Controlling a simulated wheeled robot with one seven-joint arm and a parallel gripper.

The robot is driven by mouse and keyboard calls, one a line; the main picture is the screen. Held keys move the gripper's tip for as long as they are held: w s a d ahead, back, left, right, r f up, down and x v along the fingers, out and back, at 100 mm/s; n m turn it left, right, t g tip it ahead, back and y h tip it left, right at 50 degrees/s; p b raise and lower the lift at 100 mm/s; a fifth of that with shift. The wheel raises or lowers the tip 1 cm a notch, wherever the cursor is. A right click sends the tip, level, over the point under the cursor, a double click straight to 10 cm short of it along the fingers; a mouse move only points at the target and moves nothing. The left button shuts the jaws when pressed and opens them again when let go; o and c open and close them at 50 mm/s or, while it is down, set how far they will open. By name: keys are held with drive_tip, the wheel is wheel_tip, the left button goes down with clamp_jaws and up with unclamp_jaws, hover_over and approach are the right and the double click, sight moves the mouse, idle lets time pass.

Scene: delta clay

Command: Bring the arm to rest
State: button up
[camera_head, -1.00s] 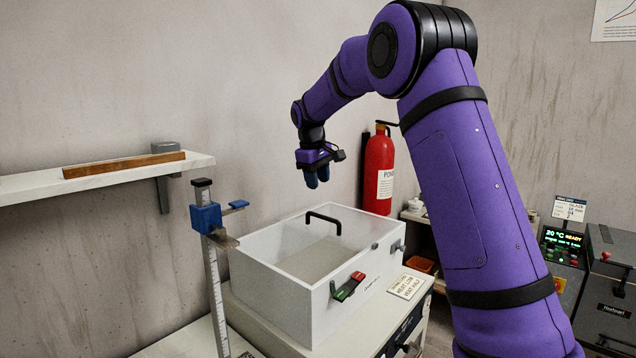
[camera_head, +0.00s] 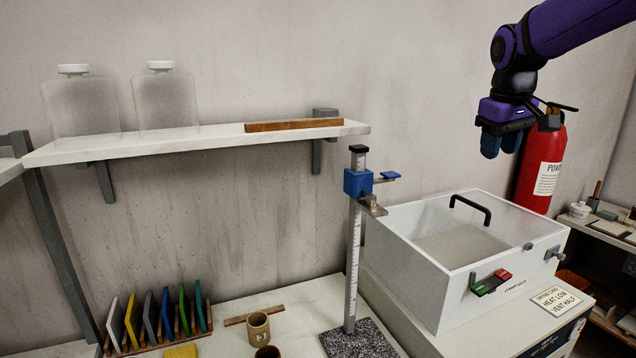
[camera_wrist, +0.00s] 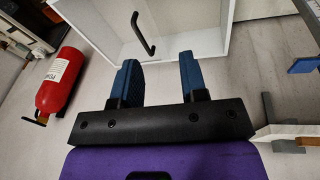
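My gripper (camera_head: 501,143) hangs at the upper right of the head view, above and behind the white box, with its blue fingers pointing down. In the wrist view its two blue fingers (camera_wrist: 158,78) stand apart with nothing between them, so it is open and empty. The purple arm reaches in from the top right corner of the head view. The white box (camera_head: 408,267) has a clear lid with a black handle (camera_head: 470,208); the handle also shows in the wrist view (camera_wrist: 143,35), beyond the fingers. The gripper is apart from the box.
A red extinguisher (camera_head: 540,180) stands beside and behind my gripper. A blue-clamped height gauge (camera_head: 352,260) stands left of the box. A wall shelf (camera_head: 200,143) holds two clear bottles and a wooden strip. Coloured tiles (camera_head: 150,318) and cups (camera_head: 258,328) sit lower left.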

drive_tip(key=s+a+f+m+t, duration=0.1)
drive_tip(key=s+a+f, duration=0.1)
drive_tip(key=s, duration=1.2)
drive_tip(key=s+a+f+m+t+y, duration=0.1)
drive_tip(key=s+a+f+m, duration=0.1)
drive_tip(key=s, duration=1.3)
drive_tip(key=shift+s+a+f+t, duration=0.15)
drive_tip(key=shift+a+f+t, duration=0.3)
drive_tip(key=shift+f, duration=0.25)
